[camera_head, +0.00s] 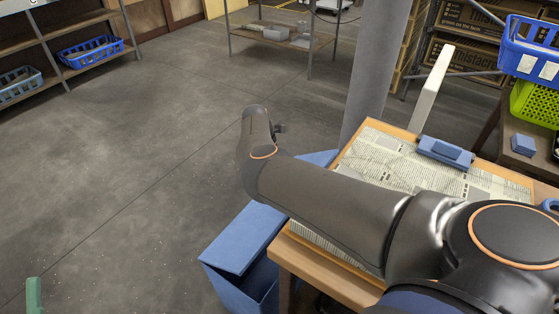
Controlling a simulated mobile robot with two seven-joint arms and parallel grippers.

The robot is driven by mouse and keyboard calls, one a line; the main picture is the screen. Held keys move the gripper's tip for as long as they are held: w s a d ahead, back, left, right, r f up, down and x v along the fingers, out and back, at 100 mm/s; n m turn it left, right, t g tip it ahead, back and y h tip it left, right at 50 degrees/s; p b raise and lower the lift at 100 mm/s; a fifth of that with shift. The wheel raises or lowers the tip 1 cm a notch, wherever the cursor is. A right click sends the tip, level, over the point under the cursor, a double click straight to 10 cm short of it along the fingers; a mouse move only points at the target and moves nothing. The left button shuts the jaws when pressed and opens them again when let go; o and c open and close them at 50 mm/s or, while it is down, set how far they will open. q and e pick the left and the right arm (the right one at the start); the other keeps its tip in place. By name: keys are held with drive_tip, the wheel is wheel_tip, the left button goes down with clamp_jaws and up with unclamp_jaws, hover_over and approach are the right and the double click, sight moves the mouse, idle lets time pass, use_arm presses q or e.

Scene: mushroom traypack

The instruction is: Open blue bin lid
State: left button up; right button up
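The blue bin (242,287) stands on the floor at the left side of the wooden table. Its flat blue lid (244,238) shows above the bin's front. A dark gap shows below the lid's right edge, but I cannot tell how far the lid is raised. My dark arm comes in from the right, crosses over the table and hides part of the bin. Another blue piece shows behind the arm, and I cannot tell if it belongs to the bin. A small dark part shows by the arm's far end. No gripper fingers can be made out, and my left gripper is out of view.
The wooden table (285,258) is covered with newspaper (385,160) and holds a blue box-like item (446,152). A grey column (380,70) stands behind it. Blue and green baskets are at right. Floor at left is clear, except a green object (34,296).

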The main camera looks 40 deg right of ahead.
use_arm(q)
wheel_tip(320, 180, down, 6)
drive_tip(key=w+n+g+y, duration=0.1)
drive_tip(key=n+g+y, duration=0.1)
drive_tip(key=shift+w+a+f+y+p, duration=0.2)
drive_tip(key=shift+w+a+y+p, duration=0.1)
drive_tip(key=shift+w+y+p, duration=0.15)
use_arm(e)
drive_tip(key=d+v, duration=0.1)
drive_tip(key=v, duration=1)
drive_tip(key=shift+a+r, duration=0.35)
drive_tip(key=shift+a, duration=0.1)
drive_tip(key=shift+w, duration=0.15)
